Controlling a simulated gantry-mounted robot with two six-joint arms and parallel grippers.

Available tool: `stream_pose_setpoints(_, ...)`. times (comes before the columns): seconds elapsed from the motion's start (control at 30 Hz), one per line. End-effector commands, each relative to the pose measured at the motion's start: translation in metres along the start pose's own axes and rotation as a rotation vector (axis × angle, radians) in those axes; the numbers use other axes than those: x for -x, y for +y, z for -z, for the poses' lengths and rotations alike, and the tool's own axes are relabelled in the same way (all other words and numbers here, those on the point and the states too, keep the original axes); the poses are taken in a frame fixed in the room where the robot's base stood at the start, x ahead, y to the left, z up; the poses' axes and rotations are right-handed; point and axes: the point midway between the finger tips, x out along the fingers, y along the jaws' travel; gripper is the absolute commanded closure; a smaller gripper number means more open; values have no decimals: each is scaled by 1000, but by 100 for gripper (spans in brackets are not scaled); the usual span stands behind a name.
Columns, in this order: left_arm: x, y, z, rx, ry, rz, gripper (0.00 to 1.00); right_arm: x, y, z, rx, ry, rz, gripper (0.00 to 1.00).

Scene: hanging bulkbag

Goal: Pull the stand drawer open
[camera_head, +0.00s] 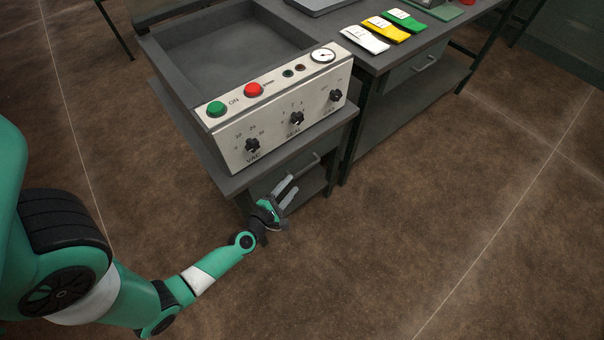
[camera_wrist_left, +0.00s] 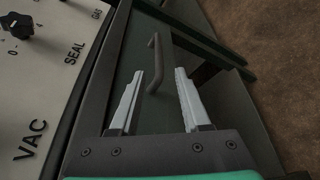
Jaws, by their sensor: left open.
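The stand drawer (camera_head: 315,183) is a dark grey-green front under the top of the stand that carries the sealing machine. It looks shut, though my gripper covers part of it. Its grey bar handle (camera_head: 308,164) is partly hidden behind my fingers in the head view. My left gripper (camera_head: 293,184) is open and empty in front of the drawer. In the left wrist view the handle (camera_wrist_left: 154,62) shows just ahead of the fingertips, in line with the gap between them. I cannot tell whether they touch it. My right gripper is not in view.
The machine's white control panel (camera_head: 277,113) with buttons and knobs stands right above the drawer. A workbench (camera_head: 380,58) with white, yellow and green packets and its own drawer handle (camera_head: 425,64) adjoins on the right. The brown floor (camera_head: 430,200) in front is clear.

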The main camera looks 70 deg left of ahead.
Motion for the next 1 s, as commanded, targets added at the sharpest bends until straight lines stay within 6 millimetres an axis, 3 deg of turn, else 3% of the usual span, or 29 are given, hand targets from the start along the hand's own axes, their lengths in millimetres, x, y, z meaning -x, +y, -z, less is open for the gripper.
stream_pose_setpoints(0.1, -30, -1, 1, 1, -1, -4, 53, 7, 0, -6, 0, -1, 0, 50)
stream_pose_setpoints(0.3, -67, -1, 1, 1, -1, -2, 53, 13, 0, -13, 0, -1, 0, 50)
stream_pose_setpoints(0.43, -77, -1, 0, 0, -1, 0, 53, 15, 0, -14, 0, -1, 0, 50)
stream_pose_setpoints(0.7, -79, 0, 0, 0, -1, 0, 53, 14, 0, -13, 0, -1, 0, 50)
stream_pose_setpoints(0.97, -78, 0, 0, 0, -1, 0, 100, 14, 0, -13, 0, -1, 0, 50)
stream_pose_setpoints(1.0, -78, 0, 0, 0, -1, 0, 100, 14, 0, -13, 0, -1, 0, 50)
